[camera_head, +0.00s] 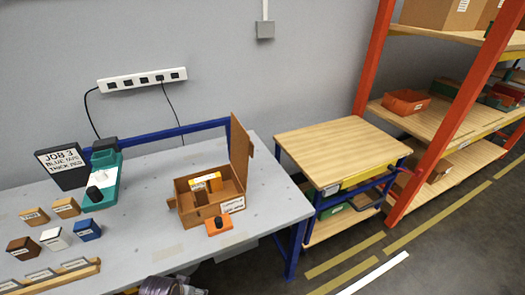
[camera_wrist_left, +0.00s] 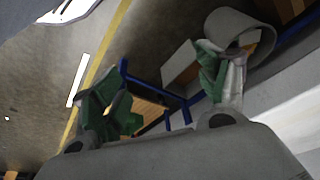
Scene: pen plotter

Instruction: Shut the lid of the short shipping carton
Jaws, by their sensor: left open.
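The short shipping carton (camera_head: 187,212) is a brown box on the grey workbench, towards its right side. Its lid (camera_head: 241,150) stands up, open, at the carton's right rear. An orange-and-white item (camera_head: 207,182) shows inside the open carton, and a white label is on the carton's outside. My left gripper (camera_wrist_left: 158,65) shows in the left wrist view with its two green fingers spread apart and nothing between them. The carton cannot be made out clearly in that view. My right gripper is in neither view.
An orange block with a black knob (camera_head: 219,226) sits just in front of the carton. A green device (camera_head: 104,180), a dark sign (camera_head: 63,163) and several small blocks stand at the left. A wooden-topped cart (camera_head: 340,150) stands right of the workbench (camera_head: 135,235). Bare bench lies left of the carton.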

